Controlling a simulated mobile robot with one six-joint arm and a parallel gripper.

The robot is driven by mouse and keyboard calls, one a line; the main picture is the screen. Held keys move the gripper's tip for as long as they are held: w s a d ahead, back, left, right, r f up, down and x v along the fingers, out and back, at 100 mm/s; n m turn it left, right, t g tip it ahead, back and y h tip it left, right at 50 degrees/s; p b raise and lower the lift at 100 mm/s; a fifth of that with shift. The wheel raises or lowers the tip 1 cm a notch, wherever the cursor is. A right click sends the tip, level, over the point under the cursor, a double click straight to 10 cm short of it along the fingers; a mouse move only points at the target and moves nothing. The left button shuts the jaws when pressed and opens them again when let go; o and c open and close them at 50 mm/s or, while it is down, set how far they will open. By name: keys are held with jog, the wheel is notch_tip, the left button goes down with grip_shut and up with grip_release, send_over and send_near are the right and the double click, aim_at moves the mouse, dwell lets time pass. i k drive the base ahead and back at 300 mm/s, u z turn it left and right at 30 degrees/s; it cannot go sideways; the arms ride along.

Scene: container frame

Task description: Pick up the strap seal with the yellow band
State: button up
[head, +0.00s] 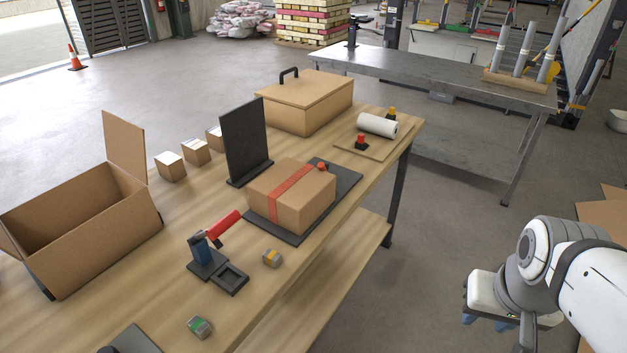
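The strap seal with the yellow band (272,258) is a small grey block lying on the wooden workbench, right of the black tray-like base of a red-handled tool. A similar strap seal with a green band (199,327) lies nearer the front of the bench. My gripper (486,322) is at the lower right, off the bench over the floor, far from both seals. Its bluish fingertips point down and show apart, with nothing seen between them. Part of the fingers is hidden under the gripper body.
The workbench (185,232) holds a red-handled tool (215,240), a strapped carton (292,196) on a black plate, an upright black panel (247,140), an open box (85,225) and a lidded box (305,100). A metal table (430,77) stands behind. Floor between bench and gripper is clear.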

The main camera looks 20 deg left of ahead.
aim_at(273, 257)
jog(key=u, duration=0.3)
jog(key=i, duration=0.7)
jog(key=u, duration=0.45)
jog(key=k, duration=0.65)
jog(key=u, duration=0.25)
jog(key=i, duration=0.65)
jog(key=z, duration=0.15)
